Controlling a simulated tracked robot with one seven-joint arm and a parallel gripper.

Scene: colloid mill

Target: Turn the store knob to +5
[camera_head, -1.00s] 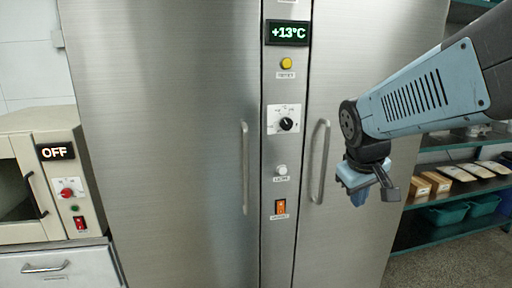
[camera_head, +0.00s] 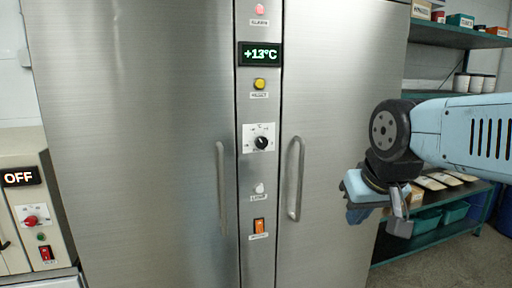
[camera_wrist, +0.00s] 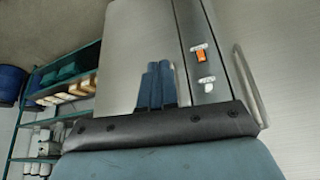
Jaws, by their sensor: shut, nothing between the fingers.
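The store knob (camera_head: 262,142) is a black knob on a white dial plate in the middle panel of a steel cabinet, below a green display (camera_head: 260,54) reading +13°C. The dial marks are too small to read. My gripper (camera_head: 360,212) hangs to the right of the knob and lower, in front of the right door, touching nothing that I can see. In the wrist view its blue fingers (camera_wrist: 157,85) are together with nothing between them. The knob is not seen in the wrist view, where the orange switch (camera_wrist: 200,56) and a white button (camera_wrist: 207,83) show.
Two vertical door handles (camera_head: 221,185) (camera_head: 296,178) stand out on either side of the panel. A yellow button (camera_head: 260,84) is above the knob. A beige oven reading OFF (camera_head: 20,177) with a red knob is at left. Green shelves (camera_head: 450,35) stand at right.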

